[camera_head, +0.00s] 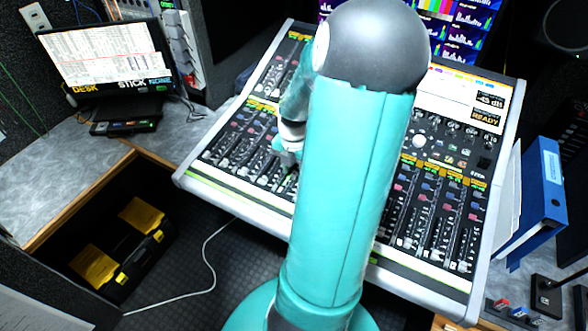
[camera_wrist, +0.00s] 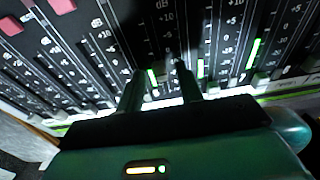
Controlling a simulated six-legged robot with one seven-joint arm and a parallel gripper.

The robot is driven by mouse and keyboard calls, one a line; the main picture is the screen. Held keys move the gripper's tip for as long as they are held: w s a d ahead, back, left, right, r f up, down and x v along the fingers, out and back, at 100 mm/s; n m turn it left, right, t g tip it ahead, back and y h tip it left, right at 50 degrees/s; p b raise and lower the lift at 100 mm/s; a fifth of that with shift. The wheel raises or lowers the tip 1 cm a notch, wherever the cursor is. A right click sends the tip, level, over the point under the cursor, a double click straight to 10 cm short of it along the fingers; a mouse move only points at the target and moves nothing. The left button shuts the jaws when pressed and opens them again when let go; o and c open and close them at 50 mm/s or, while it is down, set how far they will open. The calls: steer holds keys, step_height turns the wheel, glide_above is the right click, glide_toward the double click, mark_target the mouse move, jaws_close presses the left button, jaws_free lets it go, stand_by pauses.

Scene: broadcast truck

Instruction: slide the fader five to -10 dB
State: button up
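The mixing console (camera_head: 262,222) fills the middle of the head view, with rows of faders and a bright screen. My gripper (camera_head: 287,152) is low over its left fader bank, partly hidden behind my arm. In the wrist view, my gripper (camera_wrist: 162,72) has two dark fingers apart, pointing at the fader strips. Deep shadow covers the strip between the fingers, and no cap shows clearly there. I cannot tell which fader is number five or read its level.
A monitor (camera_head: 105,55) stands on the left desk. A blue binder (camera_head: 542,190) stands right of the console. A black and yellow case (camera_head: 128,250) is at lower left.

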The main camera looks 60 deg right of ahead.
mark_target(294, 173)
step_height(294, 173, up, 13)
steer(key=shift+r, duration=0.2)
stand_by(0.6)
